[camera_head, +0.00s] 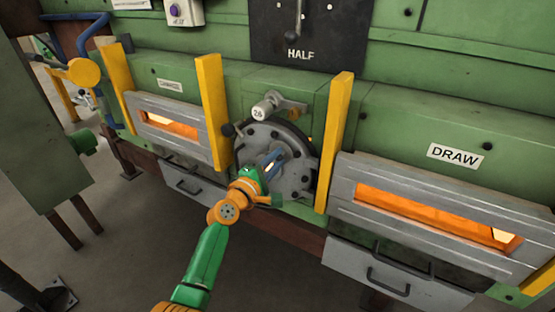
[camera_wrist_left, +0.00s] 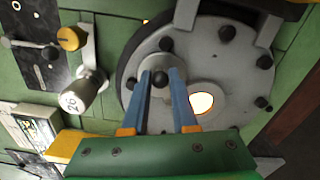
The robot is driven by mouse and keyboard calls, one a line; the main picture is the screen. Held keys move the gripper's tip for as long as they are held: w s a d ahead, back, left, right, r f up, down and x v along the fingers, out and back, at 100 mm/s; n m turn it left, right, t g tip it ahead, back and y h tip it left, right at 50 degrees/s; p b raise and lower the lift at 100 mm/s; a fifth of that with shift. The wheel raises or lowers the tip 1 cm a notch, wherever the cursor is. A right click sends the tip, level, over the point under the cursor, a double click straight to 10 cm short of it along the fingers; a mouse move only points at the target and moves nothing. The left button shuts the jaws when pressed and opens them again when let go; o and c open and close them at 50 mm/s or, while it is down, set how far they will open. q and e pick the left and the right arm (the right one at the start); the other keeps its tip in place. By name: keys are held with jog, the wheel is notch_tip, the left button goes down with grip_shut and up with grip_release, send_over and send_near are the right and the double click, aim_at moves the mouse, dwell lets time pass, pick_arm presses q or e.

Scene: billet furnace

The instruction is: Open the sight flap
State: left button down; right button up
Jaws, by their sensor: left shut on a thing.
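The sight port is a round grey flange (camera_head: 295,178) with dark bolts on the green furnace front, between two yellow posts. It also shows in the wrist view (camera_wrist_left: 235,75), where a round glowing hole (camera_wrist_left: 201,103) is visible. My left gripper (camera_head: 271,162) reaches the flange from below. In the wrist view its blue fingers (camera_wrist_left: 160,78) are closed about a small dark knob (camera_wrist_left: 160,72) on the grey flap, left of the glowing hole. The fingers and gripper body hide part of the flap. My right gripper is not in view.
A handle tagged 26 (camera_head: 262,111) sticks out just above the flange. Glowing slots (camera_head: 172,125) and (camera_head: 435,215) lie left and right, with drawers below. Yellow posts (camera_head: 214,110) and (camera_head: 334,140) stand close on both sides. A black HALF lever plate (camera_head: 310,35) is above.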

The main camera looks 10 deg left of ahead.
pick_arm(q)
jog(key=shift+a+r+n+p, duration=0.2)
jog(key=shift+r+n+p, duration=0.15)
jog(key=shift+n, duration=0.25)
jog(key=c, duration=0.8)
grip_release()
jog(key=shift+w, duration=0.1)
jog(key=p+v, duration=0.1)
jog(key=v, duration=0.6)
